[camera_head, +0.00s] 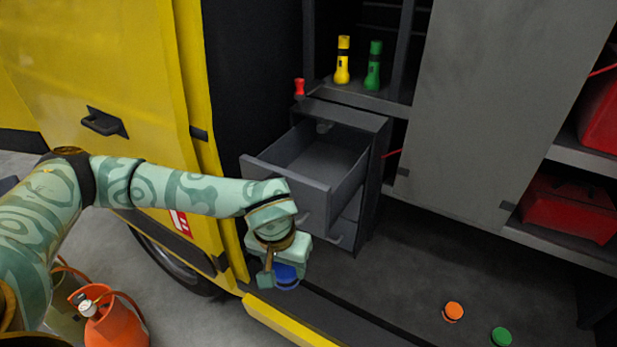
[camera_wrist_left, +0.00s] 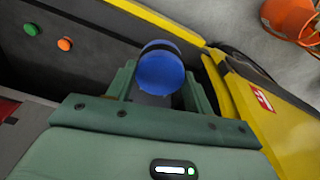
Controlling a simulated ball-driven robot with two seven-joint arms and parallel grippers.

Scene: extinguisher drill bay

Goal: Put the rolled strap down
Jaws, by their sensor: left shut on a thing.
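My left gripper (camera_head: 282,270) is shut on a blue rolled strap (camera_head: 287,280), and the gripper hides part of it. In the left wrist view the blue strap (camera_wrist_left: 160,70) sits between the two green fingers, its round face showing with a dark band over it. The gripper holds it in front of the open drawer unit, near the yellow edge of the vehicle floor. Whether the strap touches anything below cannot be told. My right gripper is not in view.
An open drawer (camera_head: 318,160) looks empty. A yellow torch (camera_head: 342,66) and a green torch (camera_head: 374,70) stand on a shelf. An orange round piece (camera_head: 453,312) and a green one (camera_head: 501,337) lie on the dark floor (camera_head: 420,245), which is otherwise mostly clear. An orange cylinder (camera_head: 117,322) stands outside.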

